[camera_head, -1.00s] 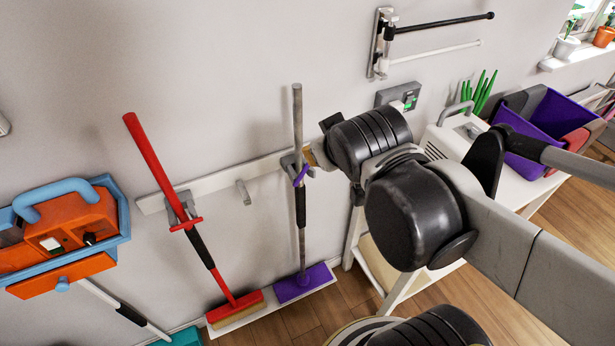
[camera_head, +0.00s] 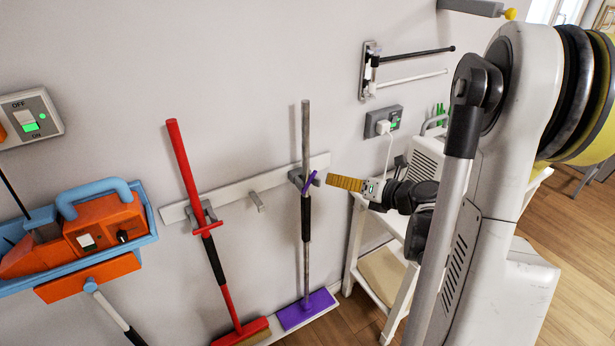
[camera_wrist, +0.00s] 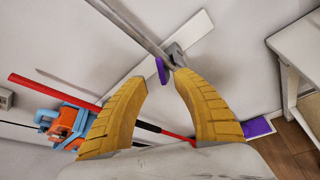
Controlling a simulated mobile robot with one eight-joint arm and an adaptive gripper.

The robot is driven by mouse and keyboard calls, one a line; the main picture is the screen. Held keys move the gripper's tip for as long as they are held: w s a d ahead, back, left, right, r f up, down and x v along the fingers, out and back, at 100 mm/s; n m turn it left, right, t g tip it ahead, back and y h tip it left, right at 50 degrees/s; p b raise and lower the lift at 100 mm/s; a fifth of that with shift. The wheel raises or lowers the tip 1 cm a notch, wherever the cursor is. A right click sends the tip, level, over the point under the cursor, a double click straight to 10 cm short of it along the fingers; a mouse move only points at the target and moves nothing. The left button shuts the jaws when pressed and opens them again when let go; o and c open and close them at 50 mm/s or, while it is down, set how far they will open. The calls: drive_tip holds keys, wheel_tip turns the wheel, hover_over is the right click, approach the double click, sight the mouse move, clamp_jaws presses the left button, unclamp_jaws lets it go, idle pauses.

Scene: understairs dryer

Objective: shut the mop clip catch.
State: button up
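The mop (camera_head: 305,250) has a grey handle, black grip and purple head, and stands upright in a grey clip (camera_head: 296,177) on the wall rail. The clip's purple catch (camera_head: 309,182) slants up and away from the handle's right side. In the wrist view the catch (camera_wrist: 161,70) shows beside the grey clip (camera_wrist: 175,55), just beyond my fingertips. My gripper (camera_head: 331,181) is right of the catch, apart from it in the head view. In the wrist view my gripper (camera_wrist: 163,82) has its yellow fingers spread, with nothing between them. Whether the catch is latched is unclear.
A red broom (camera_head: 205,210) hangs left of the mop on the white rail (camera_head: 275,180). An empty hook (camera_head: 257,200) sits between them. A white shelf unit (camera_head: 350,250) stands right of the mop. An orange and blue caddy (camera_head: 100,225) is at left.

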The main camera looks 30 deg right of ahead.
sight(315, 175)
drive_tip(key=b+x, duration=0.2)
drive_tip(key=x, duration=0.8)
drive_tip(key=shift+w+b, duration=0.15)
drive_tip(key=shift+b, duration=0.15)
drive_tip(key=shift+r, duration=0.1)
clamp_jaws()
